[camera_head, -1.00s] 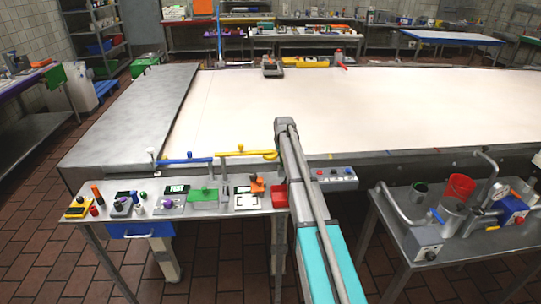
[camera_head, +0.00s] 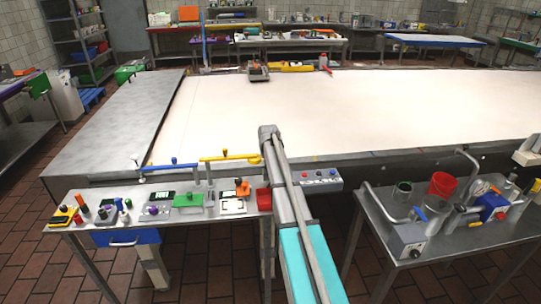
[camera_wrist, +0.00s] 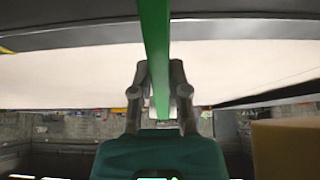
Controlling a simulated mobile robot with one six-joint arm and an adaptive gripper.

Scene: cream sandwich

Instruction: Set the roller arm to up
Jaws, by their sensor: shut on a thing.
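In the wrist view my gripper (camera_wrist: 160,88) is shut on a long green bar (camera_wrist: 155,35), which runs from the top edge down between its fingers. I cannot tell for sure whether this bar is the roller arm. In the head view my arm reaches forward to the near edge of the wide cream belt (camera_head: 330,110); its fingers and the green bar are hidden there. A blue lever (camera_head: 180,166) and a yellow lever (camera_head: 228,158) lie level along the belt's near edge, left of my arm.
A small table (camera_head: 75,236) with several tools stands at the near left, and a table (camera_head: 385,272) with a red bucket (camera_head: 442,186) at the near right. A control box (camera_head: 322,181) is right of my arm. In the wrist view a tan block (camera_wrist: 285,148) fills the lower right.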

